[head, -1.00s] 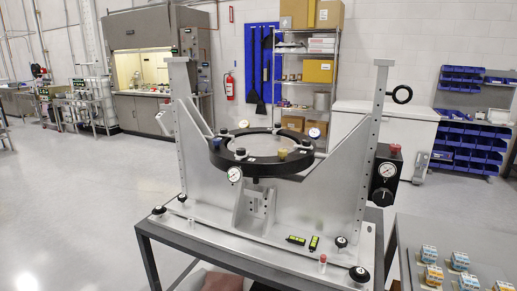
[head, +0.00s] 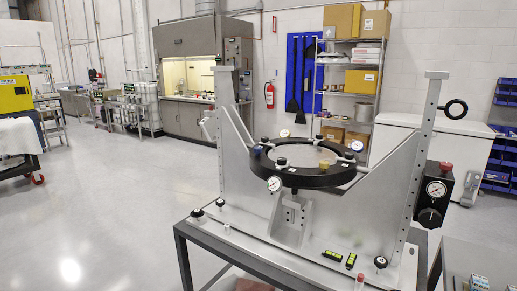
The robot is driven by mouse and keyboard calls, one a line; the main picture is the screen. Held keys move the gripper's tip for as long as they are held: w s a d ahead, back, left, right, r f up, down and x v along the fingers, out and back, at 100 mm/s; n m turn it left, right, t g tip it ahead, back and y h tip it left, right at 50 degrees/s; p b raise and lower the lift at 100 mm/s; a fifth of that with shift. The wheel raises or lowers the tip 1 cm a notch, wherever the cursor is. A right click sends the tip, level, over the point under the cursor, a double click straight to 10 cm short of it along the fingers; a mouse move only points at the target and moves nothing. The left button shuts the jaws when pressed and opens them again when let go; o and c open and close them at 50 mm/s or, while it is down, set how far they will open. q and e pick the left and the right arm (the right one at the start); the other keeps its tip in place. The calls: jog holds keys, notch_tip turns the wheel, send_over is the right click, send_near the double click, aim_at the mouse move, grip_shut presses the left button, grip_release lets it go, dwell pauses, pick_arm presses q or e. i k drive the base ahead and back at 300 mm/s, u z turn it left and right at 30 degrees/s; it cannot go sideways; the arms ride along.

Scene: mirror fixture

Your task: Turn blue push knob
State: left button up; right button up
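The mirror fixture is a grey metal frame (head: 391,199) on a table, with a black ring (head: 300,178) mounted between its two uprights. A small blue knob (head: 257,150) sits on the left side of the ring. A yellowish knob (head: 324,164) sits on the ring's front right, and several black knobs are spread around it. A round white gauge (head: 274,184) is at the ring's front left. Neither of my grippers is in view.
A black box (head: 433,194) with a gauge and a red knob is on the right upright. The fixture's table (head: 205,243) has a second table (head: 475,258) close on its right. Open floor (head: 110,220) lies to the left. Shelves and a fume hood stand behind.

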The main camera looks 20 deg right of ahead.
aim_at(257, 150)
jog(key=z, duration=0.45)
jog(key=k, duration=0.3)
jog(key=u, duration=1.75)
jog(key=i, duration=1.45)
jog(key=z, duration=0.65)
jog(key=i, duration=0.8)
jog(key=z, duration=0.8)
